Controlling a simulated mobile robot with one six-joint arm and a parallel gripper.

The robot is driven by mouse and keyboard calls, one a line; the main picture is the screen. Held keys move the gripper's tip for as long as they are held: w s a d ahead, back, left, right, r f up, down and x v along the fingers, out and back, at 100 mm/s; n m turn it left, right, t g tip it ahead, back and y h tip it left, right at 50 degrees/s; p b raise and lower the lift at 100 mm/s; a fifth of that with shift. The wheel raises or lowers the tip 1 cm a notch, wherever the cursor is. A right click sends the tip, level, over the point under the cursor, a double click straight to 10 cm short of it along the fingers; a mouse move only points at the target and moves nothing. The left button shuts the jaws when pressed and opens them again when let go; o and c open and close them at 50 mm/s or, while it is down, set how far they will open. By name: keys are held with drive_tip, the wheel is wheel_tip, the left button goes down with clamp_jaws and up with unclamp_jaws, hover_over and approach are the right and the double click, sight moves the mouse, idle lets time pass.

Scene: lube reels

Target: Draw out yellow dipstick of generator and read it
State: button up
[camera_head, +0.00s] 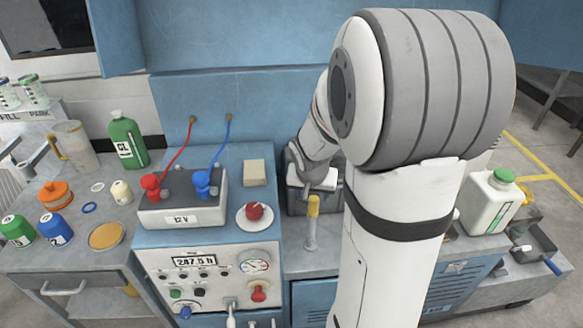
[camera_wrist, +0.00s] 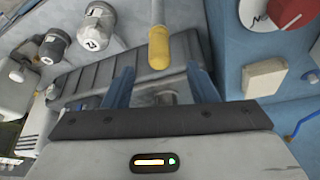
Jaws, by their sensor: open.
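The yellow-topped dipstick (camera_head: 313,206) stands upright in a grey tube on the generator's grey top, just right of the control box. In the wrist view its rounded yellow end (camera_wrist: 159,48) and pale shaft show ahead of my gripper. My gripper (camera_wrist: 160,78) is open and empty, with one blue finger to either side below the yellow end in the picture. The fingers are not around it. In the head view my gripper's pale body is behind the dipstick, and the fingers are not clearly visible. No oil mark on the dipstick can be seen.
Left of the dipstick is the control box (camera_head: 211,262) with a red knob (camera_head: 254,211) and a 12 V battery (camera_head: 184,204) with red and blue leads. Bottles crowd the left bench. A green-capped white jug (camera_head: 491,202) stands right of my arm, which hides part of the generator.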

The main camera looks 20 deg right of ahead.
sight(313, 199)
drive_tip(key=shift+w+d+f, duration=0.25)
drive_tip(key=shift+f, duration=0.05)
drive_tip(key=b+x, duration=0.1)
drive_tip(key=x, duration=0.6)
drive_tip(key=shift+w+d+f, duration=0.1)
drive_tip(key=shift+w+f, duration=0.1)
drive_tip(key=c, duration=1)
wheel_tip(313, 199, up, 18)
drive_tip(key=p, duration=1.3)
drive_tip(key=shift+c, duration=0.3)
